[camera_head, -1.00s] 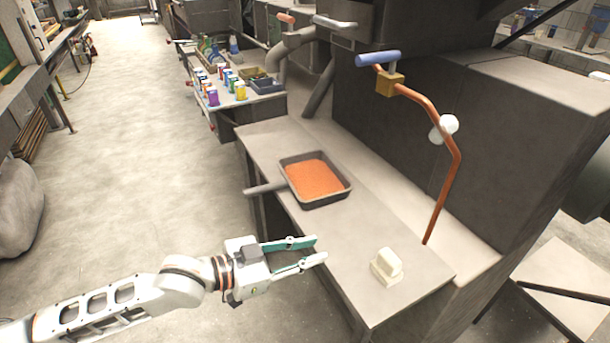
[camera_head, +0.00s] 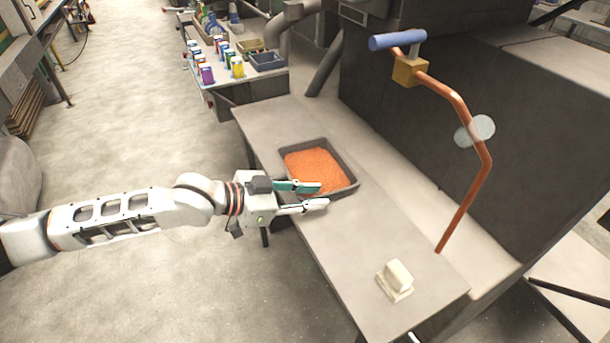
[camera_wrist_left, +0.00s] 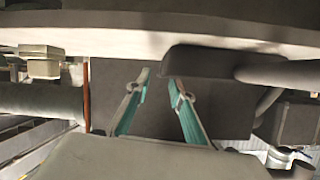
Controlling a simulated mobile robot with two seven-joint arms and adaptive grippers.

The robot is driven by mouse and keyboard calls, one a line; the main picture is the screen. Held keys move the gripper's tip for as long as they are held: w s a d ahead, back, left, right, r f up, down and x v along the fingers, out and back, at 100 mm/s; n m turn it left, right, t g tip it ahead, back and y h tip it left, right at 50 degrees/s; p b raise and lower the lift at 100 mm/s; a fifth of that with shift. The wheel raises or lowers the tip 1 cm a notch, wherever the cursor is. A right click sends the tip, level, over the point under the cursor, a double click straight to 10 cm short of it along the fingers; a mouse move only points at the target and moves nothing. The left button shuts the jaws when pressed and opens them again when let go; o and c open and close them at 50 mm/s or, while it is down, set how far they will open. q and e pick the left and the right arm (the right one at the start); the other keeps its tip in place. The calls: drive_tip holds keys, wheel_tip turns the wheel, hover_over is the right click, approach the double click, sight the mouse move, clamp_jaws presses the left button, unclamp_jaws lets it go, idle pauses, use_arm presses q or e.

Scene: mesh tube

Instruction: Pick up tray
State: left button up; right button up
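The tray (camera_head: 346,192) is a dark rectangular pan with orange granular stuff inside, resting on the grey bench. In the head view my left gripper (camera_head: 323,196) overlaps the tray's near edge, and the tray's handle is hidden behind it. The left wrist view shows the tray's dark side wall (camera_wrist_left: 205,63) and its round handle (camera_wrist_left: 280,74) to the right of my left gripper (camera_wrist_left: 160,80). The two teal-lined fingers are apart with nothing between them. Whether they touch the tray cannot be told.
The bench (camera_head: 345,255) is clear between the tray and a cream block (camera_head: 395,281). A copper pipe (camera_head: 470,203) with a blue handle rises at the right. A side table with colourful containers (camera_head: 222,62) stands behind. Floor is open at left.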

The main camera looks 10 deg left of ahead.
sight(330, 194)
use_arm(q)
drive_tip(key=shift+b+x, duration=0.3)
drive_tip(key=shift+x, duration=2.45)
drive_tip(key=shift+w+a+f, duration=0.15)
drive_tip(key=shift+w, duration=0.05)
clamp_jaws()
